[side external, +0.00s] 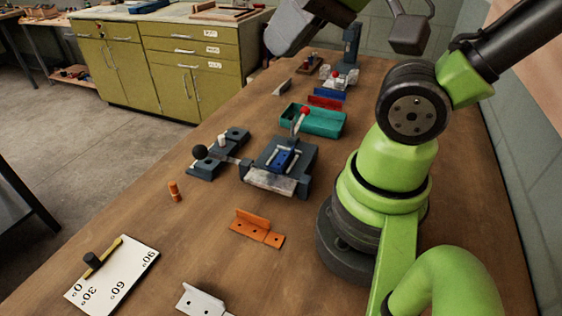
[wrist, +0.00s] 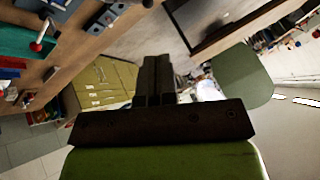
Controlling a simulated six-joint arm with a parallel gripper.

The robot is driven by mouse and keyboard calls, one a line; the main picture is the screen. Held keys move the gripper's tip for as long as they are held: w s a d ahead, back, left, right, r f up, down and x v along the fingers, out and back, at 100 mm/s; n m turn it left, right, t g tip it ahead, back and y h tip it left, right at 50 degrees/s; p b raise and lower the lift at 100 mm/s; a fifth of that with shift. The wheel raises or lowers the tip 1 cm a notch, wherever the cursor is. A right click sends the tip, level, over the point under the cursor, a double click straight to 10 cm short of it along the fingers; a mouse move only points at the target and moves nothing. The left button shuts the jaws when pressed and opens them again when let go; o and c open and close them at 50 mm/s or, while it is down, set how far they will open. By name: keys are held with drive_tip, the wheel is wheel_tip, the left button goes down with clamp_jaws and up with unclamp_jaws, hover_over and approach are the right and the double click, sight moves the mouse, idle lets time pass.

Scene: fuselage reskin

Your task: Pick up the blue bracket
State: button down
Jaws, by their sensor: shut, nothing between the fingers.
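A blue bracket (side external: 330,94) lies on the wooden bench in the side view, behind a red bracket (side external: 325,103) and the teal tray. Another blue piece (side external: 283,159) sits in the grey clamp fixture (side external: 270,180). My gripper (wrist: 158,62) shows in the wrist view with its dark fingers together and nothing between them. It points out over the room and the green cabinet, away from the bracket. The fingertips cannot be made out in the side view.
The teal tray (side external: 322,122) and a red-knobbed lever (side external: 304,112) stand beside the fixture. An orange bracket (side external: 257,228), a pale bracket (side external: 200,300), an orange peg (side external: 174,191) and an angle plate (side external: 115,276) lie nearer. A dark press (side external: 350,48) stands beyond.

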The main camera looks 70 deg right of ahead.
drive_tip(key=c, duration=1.2)
unclamp_jaws()
drive_tip(key=shift+c, duration=0.2)
drive_tip(key=n+g+h, duration=0.2)
drive_tip(key=n+g, duration=0.5)
drive_tip(key=n, duration=1.5)
hover_over(291, 150)
wheel_tip(291, 150, down, 16)
drive_tip(key=f, duration=0.1)
drive_tip(key=shift+f, duration=4.7)
